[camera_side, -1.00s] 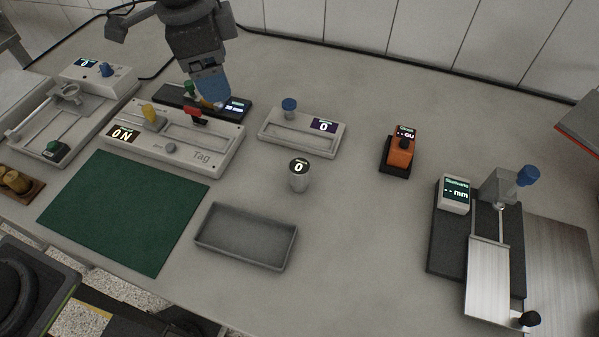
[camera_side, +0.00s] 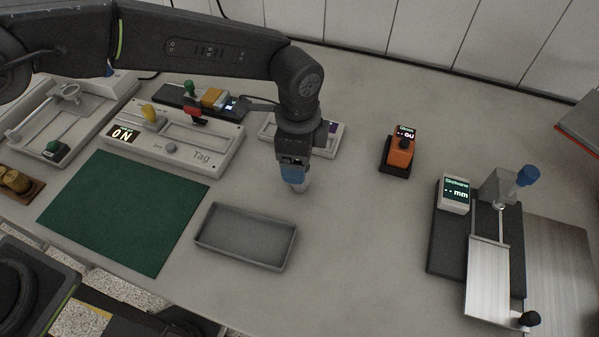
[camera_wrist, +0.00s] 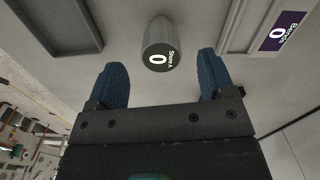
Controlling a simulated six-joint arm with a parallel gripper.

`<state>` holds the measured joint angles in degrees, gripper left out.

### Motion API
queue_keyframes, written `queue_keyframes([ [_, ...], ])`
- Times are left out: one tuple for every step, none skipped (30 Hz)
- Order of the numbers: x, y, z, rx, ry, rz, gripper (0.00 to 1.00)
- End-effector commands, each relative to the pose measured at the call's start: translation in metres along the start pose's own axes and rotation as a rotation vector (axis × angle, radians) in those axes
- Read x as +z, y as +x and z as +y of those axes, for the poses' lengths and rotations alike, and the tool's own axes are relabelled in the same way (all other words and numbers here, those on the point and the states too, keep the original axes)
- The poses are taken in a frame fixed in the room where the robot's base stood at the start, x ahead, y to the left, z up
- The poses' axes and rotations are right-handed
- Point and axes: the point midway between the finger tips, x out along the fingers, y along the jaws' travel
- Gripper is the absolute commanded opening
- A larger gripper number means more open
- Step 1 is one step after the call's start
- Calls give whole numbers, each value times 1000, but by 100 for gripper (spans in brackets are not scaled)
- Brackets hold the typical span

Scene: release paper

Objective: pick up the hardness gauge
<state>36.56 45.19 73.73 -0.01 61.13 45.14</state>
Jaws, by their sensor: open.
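The hardness gauge is a small silver cylinder with a dark round display reading 0. In the wrist view the hardness gauge (camera_wrist: 160,45) stands upright on the bench, ahead of and between my two blue fingertips. My gripper (camera_wrist: 164,80) is open, with a finger to either side and a gap to the gauge. In the side view my gripper (camera_side: 295,180) points down over the gauge's place. It hides most of the gauge there, and I cannot tell the height left between them.
A grey tray (camera_side: 246,262) lies in front of my gripper. A flat device with a purple display (camera_wrist: 281,30) is close by. An orange gauge (camera_side: 400,152) on a dark base is to the right. A green mat (camera_side: 125,210) lies left. Bench right of the tray is clear.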

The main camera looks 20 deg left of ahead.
Motion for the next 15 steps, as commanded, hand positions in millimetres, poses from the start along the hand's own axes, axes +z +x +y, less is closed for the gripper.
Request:
queue_keyframes([
  [0,3,0,0,-1,0,76],
  [0,4,0,-1,-1,1,76],
  [0,6,0,0,-1,0,76],
  [0,9,0,0,-1,0,76],
  [0,12,0,1,-1,-1,76],
  [0,17,0,1,-1,-1,76],
  [-1,22,0,1,-1,-2,76],
  [-1,26,0,2,-1,-2,76],
  [-2,32,0,2,-1,-2,76],
  [-2,37,0,2,-1,-2,76],
  [-2,41,0,1,-1,-2,76],
  [-2,46,0,0,-1,-1,76],
  [-2,49,-1,-1,-1,-1,76],
  [-2,52,-1,-2,-1,0,76],
  [-2,55,-1,-2,-2,0,76],
])
